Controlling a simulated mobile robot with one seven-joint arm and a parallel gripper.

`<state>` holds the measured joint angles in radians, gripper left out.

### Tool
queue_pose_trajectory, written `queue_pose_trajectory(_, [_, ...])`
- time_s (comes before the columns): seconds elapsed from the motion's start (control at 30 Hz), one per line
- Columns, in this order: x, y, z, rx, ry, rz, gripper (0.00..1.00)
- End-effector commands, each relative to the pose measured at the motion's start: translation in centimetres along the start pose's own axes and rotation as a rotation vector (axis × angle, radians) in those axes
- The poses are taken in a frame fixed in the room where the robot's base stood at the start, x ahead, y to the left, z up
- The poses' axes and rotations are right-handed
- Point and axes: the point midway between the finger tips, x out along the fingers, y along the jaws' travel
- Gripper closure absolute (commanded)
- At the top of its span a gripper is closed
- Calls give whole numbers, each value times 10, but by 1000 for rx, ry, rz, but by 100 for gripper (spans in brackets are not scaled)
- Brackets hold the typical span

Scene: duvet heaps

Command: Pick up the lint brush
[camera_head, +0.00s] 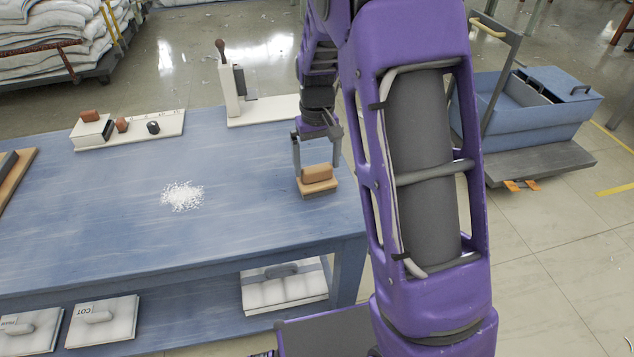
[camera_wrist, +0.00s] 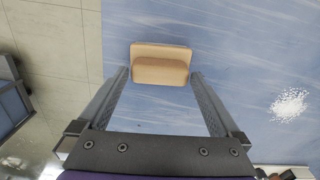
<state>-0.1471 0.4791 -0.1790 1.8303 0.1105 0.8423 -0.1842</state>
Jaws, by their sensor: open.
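The lint brush (camera_head: 317,182) is a small tan wooden block with a raised, rounded grip on a flat base. It lies on the blue table (camera_head: 90,230) near the right edge. In the wrist view the lint brush (camera_wrist: 160,64) sits at the top middle, just ahead of and between the fingertips. My gripper (camera_head: 316,172) is open above the brush, with its fingers to either side of the grip. In the wrist view my gripper (camera_wrist: 160,76) is empty; I cannot tell whether a finger touches the brush.
A patch of white lint (camera_head: 182,195) lies left of the brush. A white stand (camera_head: 230,88) and a tray with small items (camera_head: 128,130) are at the table's back. A blue cart (camera_head: 540,105) stands right.

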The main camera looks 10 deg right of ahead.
Motion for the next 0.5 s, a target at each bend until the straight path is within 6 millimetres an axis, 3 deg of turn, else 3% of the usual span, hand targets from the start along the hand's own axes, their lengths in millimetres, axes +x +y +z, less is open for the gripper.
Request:
queue_pose_trajectory(0.13, [21,0,1,-2,-2,1,0])
queue_pose_trajectory(0.43, [25,0,1,-2,0,1,0])
queue_pose_trajectory(0.5, [25,0,1,-2,0,0,11])
